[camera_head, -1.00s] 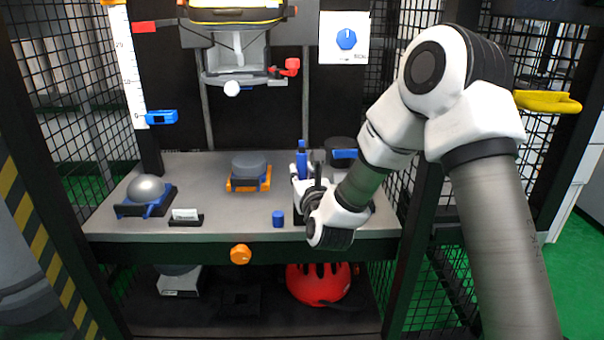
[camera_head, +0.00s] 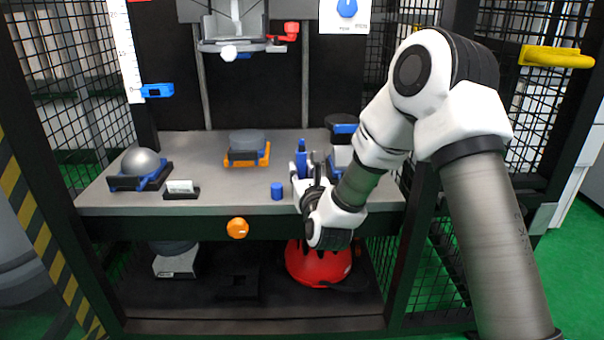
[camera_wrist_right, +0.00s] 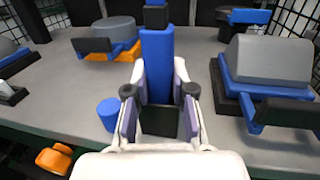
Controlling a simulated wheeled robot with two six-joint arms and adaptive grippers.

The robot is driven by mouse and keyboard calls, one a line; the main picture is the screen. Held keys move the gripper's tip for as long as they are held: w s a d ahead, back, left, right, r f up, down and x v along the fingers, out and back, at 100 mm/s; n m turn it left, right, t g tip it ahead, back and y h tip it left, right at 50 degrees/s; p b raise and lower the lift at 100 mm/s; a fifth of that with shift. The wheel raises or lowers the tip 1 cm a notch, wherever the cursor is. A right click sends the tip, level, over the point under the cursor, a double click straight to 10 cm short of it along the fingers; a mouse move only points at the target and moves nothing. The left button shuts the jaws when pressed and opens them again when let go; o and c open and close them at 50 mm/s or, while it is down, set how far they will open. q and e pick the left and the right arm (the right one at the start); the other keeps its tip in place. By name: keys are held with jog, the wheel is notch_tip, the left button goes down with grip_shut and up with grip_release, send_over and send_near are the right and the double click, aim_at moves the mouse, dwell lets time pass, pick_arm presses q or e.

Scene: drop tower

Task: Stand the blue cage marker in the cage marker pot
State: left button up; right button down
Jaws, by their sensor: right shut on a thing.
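The blue cage marker (camera_wrist_right: 157,62) stands upright between the fingers of my right gripper (camera_wrist_right: 158,106), which is shut on it. It has a black top in the right wrist view. In the head view the marker (camera_head: 301,158) rises above my gripper (camera_head: 308,183), near the front right of the grey bench. A dark square block (camera_wrist_right: 158,121) shows between the fingers below the blue body. I cannot tell whether it is the pot or the marker's lower end. No pot shows clearly; my gripper hides that area. My left gripper is not in view.
A short blue cylinder (camera_head: 277,190) stands left of my gripper on the bench (camera_head: 225,198). A blue-and-black device with a grey block (camera_wrist_right: 268,60) is close on the right. A grey disc on an orange base (camera_head: 247,148) is behind. An orange knob (camera_head: 237,228) is on the front edge.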

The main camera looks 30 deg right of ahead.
jog(key=shift+s+a+f, duration=0.1)
jog(key=shift+s+f, duration=0.1)
jog(key=shift+f, duration=0.75)
jog(key=c, duration=1)
grip_release()
jog(key=shift+o, duration=0.5)
jog(key=shift+a, duration=0.1)
jog(key=r+v, duration=0.1)
jog(key=v, duration=0.6)
jog(key=shift+r, duration=0.25)
jog(key=shift+a+r, duration=0.1)
jog(key=shift+a, duration=0.05)
